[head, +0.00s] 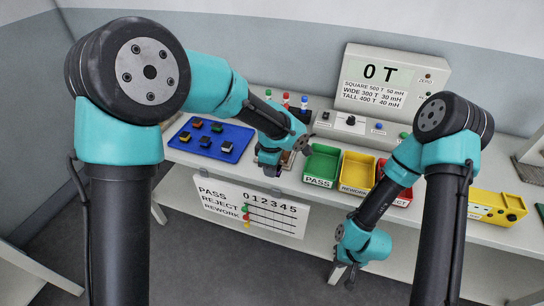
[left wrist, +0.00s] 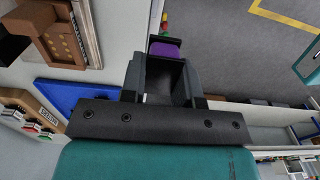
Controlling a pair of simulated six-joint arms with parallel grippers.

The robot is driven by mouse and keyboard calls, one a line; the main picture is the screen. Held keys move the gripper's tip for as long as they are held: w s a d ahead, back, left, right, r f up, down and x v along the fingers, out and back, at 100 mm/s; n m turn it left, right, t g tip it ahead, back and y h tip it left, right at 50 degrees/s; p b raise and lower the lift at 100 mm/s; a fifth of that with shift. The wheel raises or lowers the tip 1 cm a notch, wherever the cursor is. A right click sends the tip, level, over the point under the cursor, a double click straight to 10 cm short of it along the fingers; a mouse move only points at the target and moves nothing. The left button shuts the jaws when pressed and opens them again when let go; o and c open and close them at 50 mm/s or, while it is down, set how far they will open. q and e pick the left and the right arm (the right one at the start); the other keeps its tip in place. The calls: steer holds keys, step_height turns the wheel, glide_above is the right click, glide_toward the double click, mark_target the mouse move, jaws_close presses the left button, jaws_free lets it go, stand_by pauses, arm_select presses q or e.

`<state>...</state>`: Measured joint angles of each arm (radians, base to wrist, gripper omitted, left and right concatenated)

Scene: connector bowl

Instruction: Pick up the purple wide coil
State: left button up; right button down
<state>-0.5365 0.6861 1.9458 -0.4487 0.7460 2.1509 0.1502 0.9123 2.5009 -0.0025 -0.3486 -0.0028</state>
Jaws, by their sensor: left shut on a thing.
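The purple wide coil (left wrist: 165,48) shows at the fingertips of my left gripper (left wrist: 166,62) in the left wrist view. The gripper is shut on it. In the head view my left gripper (head: 272,168) is near the front of the bench, between the blue tray and the green bin; the coil is mostly hidden there by the gripper and arm. My right gripper (head: 344,274) hangs low in front of the bench, empty, with its fingers apart.
A blue tray (head: 238,147) with several coils lies left of my left gripper. Green PASS (head: 322,163), yellow REWORK (head: 357,172) and red bins stand to the right. A meter reading 0 T (head: 385,78) stands behind. A tally board (head: 252,208) hangs on the bench front.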

arm_select(q)
steer(key=shift+s, duration=0.55)
stand_by(0.4)
